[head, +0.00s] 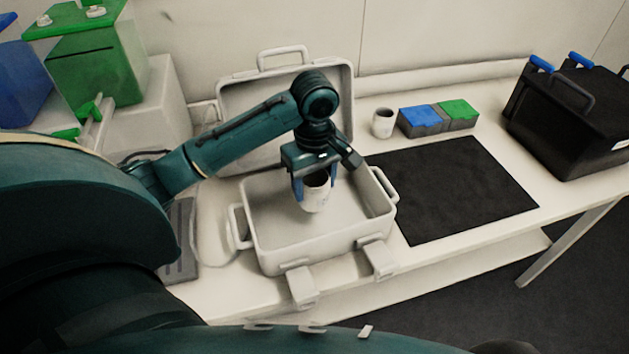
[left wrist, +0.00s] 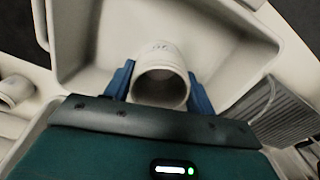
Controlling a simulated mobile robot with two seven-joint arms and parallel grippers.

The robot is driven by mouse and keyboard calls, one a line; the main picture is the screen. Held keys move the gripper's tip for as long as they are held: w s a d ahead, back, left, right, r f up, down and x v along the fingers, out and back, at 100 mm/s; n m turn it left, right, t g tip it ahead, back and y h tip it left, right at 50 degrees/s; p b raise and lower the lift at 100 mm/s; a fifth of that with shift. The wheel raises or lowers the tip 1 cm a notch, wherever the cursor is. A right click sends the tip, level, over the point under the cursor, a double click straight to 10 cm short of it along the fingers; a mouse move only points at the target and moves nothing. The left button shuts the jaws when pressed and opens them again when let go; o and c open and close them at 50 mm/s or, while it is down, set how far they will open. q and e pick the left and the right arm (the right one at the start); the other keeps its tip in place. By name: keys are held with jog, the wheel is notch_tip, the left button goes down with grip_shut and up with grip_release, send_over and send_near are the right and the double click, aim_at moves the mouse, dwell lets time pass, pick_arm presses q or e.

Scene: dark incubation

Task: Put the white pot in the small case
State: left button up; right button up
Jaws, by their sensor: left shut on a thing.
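The small case (head: 268,236) is white and stands open on the bench, its lid raised at the back. My left gripper (head: 314,190) is over the case's tray, shut on the white pot (head: 315,199). The pot is upright, with its open mouth up between the blue fingers. In the left wrist view the pot (left wrist: 160,82) sits between both fingers, with the case's inner floor (left wrist: 110,38) behind it. I cannot tell whether the pot's base touches the case floor. My right gripper is not in view.
Another white pot (head: 382,123) stands on the bench right of the lid, beside blue and green boxes (head: 438,118). A black mat (head: 452,187) lies right of the case. A black case (head: 575,120) stands at the far right. Green and blue containers (head: 95,65) are at upper left.

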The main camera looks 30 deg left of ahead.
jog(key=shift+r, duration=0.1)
pick_arm(q)
jog(key=shift+f+p, duration=0.25)
jog(key=shift+p, duration=0.05)
jog(key=shift+f, duration=0.35)
jog(key=o, duration=1)
jog(key=shift+o, duration=0.2)
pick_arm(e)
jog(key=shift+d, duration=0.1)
